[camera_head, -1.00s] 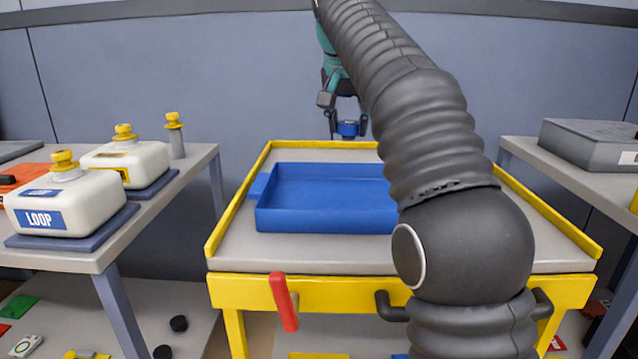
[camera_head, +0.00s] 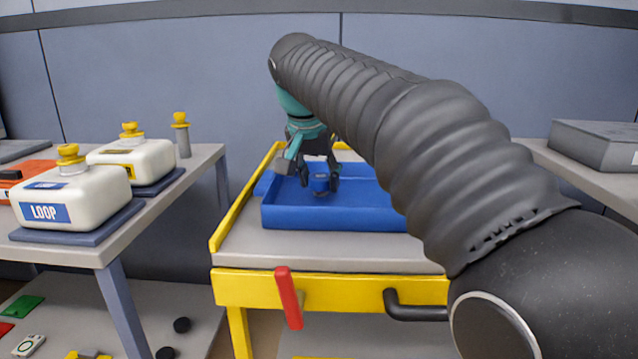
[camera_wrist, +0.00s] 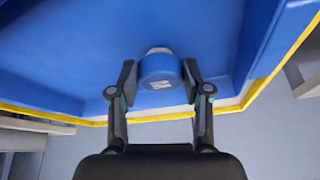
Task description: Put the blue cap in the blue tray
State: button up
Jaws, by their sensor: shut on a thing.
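The blue cap (camera_head: 320,183) is between the fingers of my gripper (camera_head: 320,180), which is shut on it. In the wrist view the cap (camera_wrist: 161,70) is a short blue cylinder with a white mark on its side, held between the two black fingertips of my gripper (camera_wrist: 160,80). The blue tray (camera_head: 335,219) sits on the yellow-edged cart. The cap is over the tray's left part, low and within its outline; I cannot tell whether it touches the floor. In the wrist view the tray's floor (camera_wrist: 60,50) lies behind the cap.
The cart (camera_head: 330,290) has a raised yellow rim and a red lever (camera_head: 288,298) in front. A left bench (camera_head: 95,245) bears two white jugs with yellow caps, one marked LOOP (camera_head: 70,195). A grey box (camera_head: 595,145) stands on the right bench. My arm hides the tray's right part.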

jog(key=shift+f, duration=0.25)
jog(key=shift+f, duration=0.15)
jog(key=o, duration=0.9)
jog(key=shift+o, duration=0.2)
jog(key=p+v, duration=0.2)
jog(key=v, duration=1)
